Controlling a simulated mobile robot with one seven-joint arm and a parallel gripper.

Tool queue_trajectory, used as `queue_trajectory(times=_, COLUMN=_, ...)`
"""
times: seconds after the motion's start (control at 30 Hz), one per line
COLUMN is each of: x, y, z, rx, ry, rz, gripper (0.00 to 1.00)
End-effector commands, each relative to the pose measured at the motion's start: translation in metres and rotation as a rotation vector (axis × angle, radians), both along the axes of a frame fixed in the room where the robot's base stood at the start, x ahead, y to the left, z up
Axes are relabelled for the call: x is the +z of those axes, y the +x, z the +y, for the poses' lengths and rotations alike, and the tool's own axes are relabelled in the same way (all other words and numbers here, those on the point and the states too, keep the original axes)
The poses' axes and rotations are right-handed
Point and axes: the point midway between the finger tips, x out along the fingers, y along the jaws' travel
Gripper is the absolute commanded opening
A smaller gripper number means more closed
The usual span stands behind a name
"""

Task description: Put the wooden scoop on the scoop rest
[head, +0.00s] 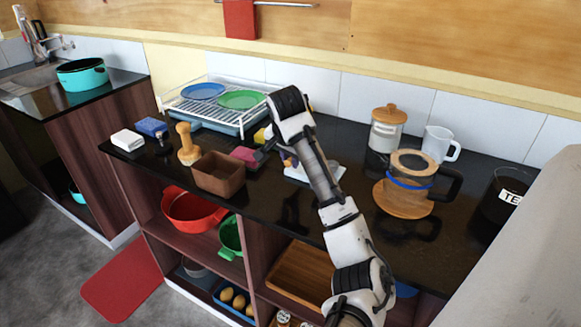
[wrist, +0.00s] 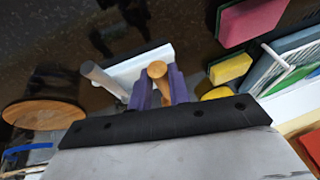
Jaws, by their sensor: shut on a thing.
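My gripper (wrist: 158,88) is shut on the wooden scoop (wrist: 157,70). In the wrist view, the round end of its light wooden handle shows between my purple fingers; the rest of the scoop is hidden. A white piece that looks like the scoop rest (wrist: 152,60) lies on the dark counter behind and below my fingers. I cannot tell whether the scoop touches the rest.
A pale rod (wrist: 103,80) stands left of my fingers. A pink block (head: 245,156) and brown box (head: 218,175) are to the left, with a dish rack (head: 212,118) behind. A coffee maker on a round wooden board (head: 402,205) is to the right.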

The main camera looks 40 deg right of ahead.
Motion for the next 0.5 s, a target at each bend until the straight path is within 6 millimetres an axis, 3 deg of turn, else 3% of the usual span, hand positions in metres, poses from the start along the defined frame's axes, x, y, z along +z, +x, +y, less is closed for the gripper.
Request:
queue_trajectory(times=0.23, x=-0.03, y=-0.001, z=0.0, rx=0.001, ry=0.003, rz=0.001, gripper=0.0)
queue_trajectory(times=0.5, x=-0.034, y=0.0, z=0.0, rx=0.0, ry=0.001, rz=0.0, gripper=0.0)
